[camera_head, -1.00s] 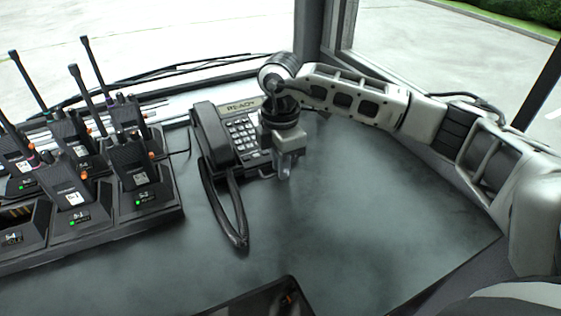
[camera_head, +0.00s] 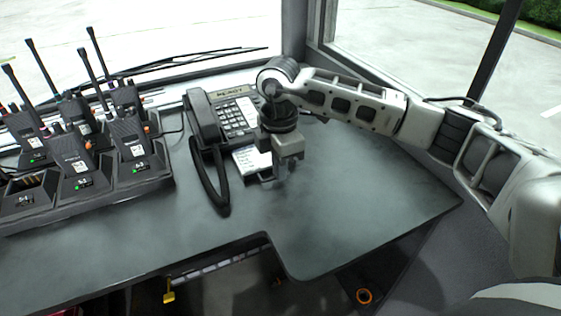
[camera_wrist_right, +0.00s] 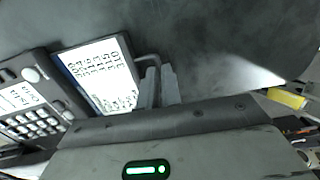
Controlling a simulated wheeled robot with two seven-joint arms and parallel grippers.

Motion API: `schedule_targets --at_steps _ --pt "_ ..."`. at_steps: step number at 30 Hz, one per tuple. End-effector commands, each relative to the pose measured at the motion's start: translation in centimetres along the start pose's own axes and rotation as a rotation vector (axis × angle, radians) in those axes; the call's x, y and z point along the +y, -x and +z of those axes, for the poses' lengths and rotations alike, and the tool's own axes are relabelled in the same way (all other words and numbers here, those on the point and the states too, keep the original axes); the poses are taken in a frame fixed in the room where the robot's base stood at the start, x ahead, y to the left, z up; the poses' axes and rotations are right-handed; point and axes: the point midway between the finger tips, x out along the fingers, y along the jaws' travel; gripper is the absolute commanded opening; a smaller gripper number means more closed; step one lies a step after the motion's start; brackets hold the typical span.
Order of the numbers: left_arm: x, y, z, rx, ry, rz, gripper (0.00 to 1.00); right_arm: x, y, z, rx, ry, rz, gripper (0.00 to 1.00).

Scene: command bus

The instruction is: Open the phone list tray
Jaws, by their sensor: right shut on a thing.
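The desk phone (camera_head: 236,117) stands on the dark desk with its black handset on its left side. The phone list tray (camera_head: 251,160), a white sheet with printed lines, sticks out from the phone's front edge. In the right wrist view the tray (camera_wrist_right: 100,75) shows its list and a thin grey handle loop at its edge. My right gripper (camera_head: 279,178) is at the tray's front edge; in the right wrist view its fingers (camera_wrist_right: 158,87) are shut on the tray's handle. My left gripper is in neither view.
Several radios stand in a charger bank (camera_head: 110,185) at the left.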

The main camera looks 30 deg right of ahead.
Motion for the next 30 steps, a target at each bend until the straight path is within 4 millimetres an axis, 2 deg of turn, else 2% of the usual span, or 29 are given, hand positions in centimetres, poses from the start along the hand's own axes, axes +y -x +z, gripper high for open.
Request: schedule_targets --at_steps 3,8,10,20,25,30 --pt "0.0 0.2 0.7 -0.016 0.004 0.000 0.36 0.1 0.3 0.0 0.003 -0.004 0.004 0.00" --pt "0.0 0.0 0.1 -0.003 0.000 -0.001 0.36 0.1 0.3 0.0 0.002 -0.004 0.004 0.00" --pt "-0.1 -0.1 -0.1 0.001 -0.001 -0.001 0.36 0.1 0.3 0.0 0.002 -0.003 0.005 0.16" --pt "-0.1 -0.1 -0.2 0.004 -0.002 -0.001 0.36 0.1 0.5 0.0 0.002 -0.002 0.006 0.16" --pt "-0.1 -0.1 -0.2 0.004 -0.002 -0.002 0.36 0.2 2.5 0.0 0.003 -0.002 0.008 0.16" --pt "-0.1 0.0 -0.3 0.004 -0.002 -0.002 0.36 0.2 6.5 0.0 0.002 -0.002 0.010 0.16"
